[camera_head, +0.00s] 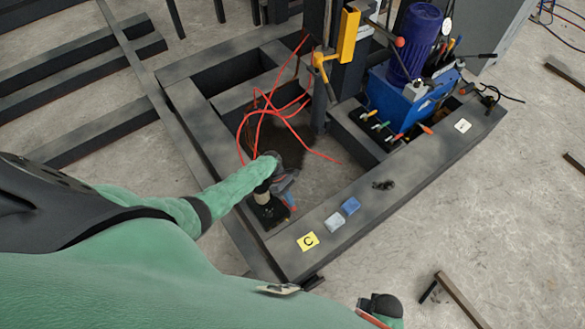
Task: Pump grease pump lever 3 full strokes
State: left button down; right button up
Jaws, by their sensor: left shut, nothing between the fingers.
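My left arm's green sleeve reaches in from the left. My left gripper (289,196) is shut and empty at the near left corner of the dark steel frame. Directly beside it stands a small black-based device with a pale cylinder (263,196), partly covered by my arm; it may be the grease pump. I cannot make out a lever on it, nor whether my gripper touches it. A blue power unit (407,98) with a dark blue motor (416,38) sits at the frame's far right, with a black-gripped bar (478,57) sticking out right. My right gripper's fingers are not seen.
Red hoses (262,113) loop over the frame's opening. A yellow bracket (348,35) is on the upright column. Loose steel lies at right; the floor between is clear.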

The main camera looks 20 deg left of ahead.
pick_arm(q)
jog(key=shift+f, duration=0.1)
jog(key=shift+s+d+f, duration=0.2)
jog(key=shift+d+f, duration=0.2)
jog(key=shift+f, duration=0.05)
dwell(0.4)
jog(key=shift+s+d+f+b, duration=0.25)
jog(key=shift+f+b, duration=0.15)
jog(key=shift+f, duration=0.2)
jog(key=shift+d+f, duration=0.1)
jog(key=shift+f, duration=0.05)
jog(key=shift+s+d+f, duration=0.1)
jog(key=shift+d+f, duration=0.15)
jog(key=shift+f, duration=0.2)
jog(key=shift+f+b, duration=0.1)
jog(key=shift+b, duration=0.25)
jog(key=shift+s+d+f, duration=0.2)
jog(key=shift+d+f, duration=0.05)
jog(key=shift+f, duration=0.3)
jog(key=shift+b, duration=0.3)
